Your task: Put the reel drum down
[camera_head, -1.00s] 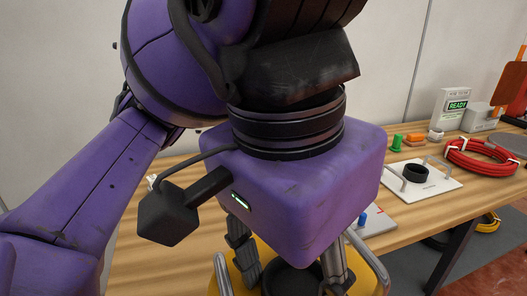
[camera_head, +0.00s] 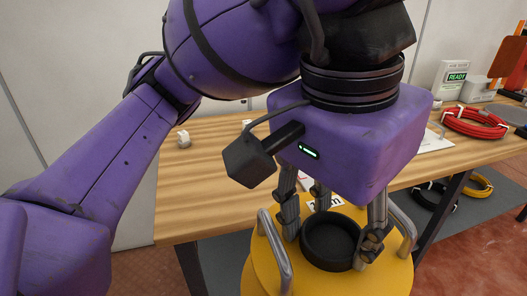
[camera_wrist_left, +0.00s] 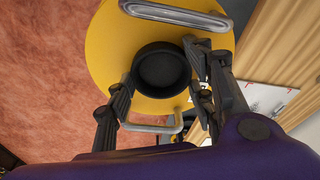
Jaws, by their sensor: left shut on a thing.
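The reel drum (camera_head: 345,284) is yellow, with a black round hub (camera_head: 330,243) in the middle of its top and grey bar handles on either side. My left gripper (camera_head: 332,222) points down over the drum, with its fingers shut around the black hub. The left wrist view shows the yellow top of the drum (camera_wrist_left: 105,50) and my fingers (camera_wrist_left: 157,98) on either side of the hub. The drum is in front of the table edge, over the reddish floor. Its underside is out of frame, so I cannot tell whether it touches the floor. My right gripper is not in view.
The wooden table (camera_head: 205,165) stands behind the drum. On its right are a red cable coil (camera_head: 475,122) and a box marked READY (camera_head: 455,78). A black coil (camera_head: 437,197) and a yellow coil (camera_head: 480,187) lie lower, beneath the table. Open floor (camera_wrist_left: 45,80) lies beside the drum.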

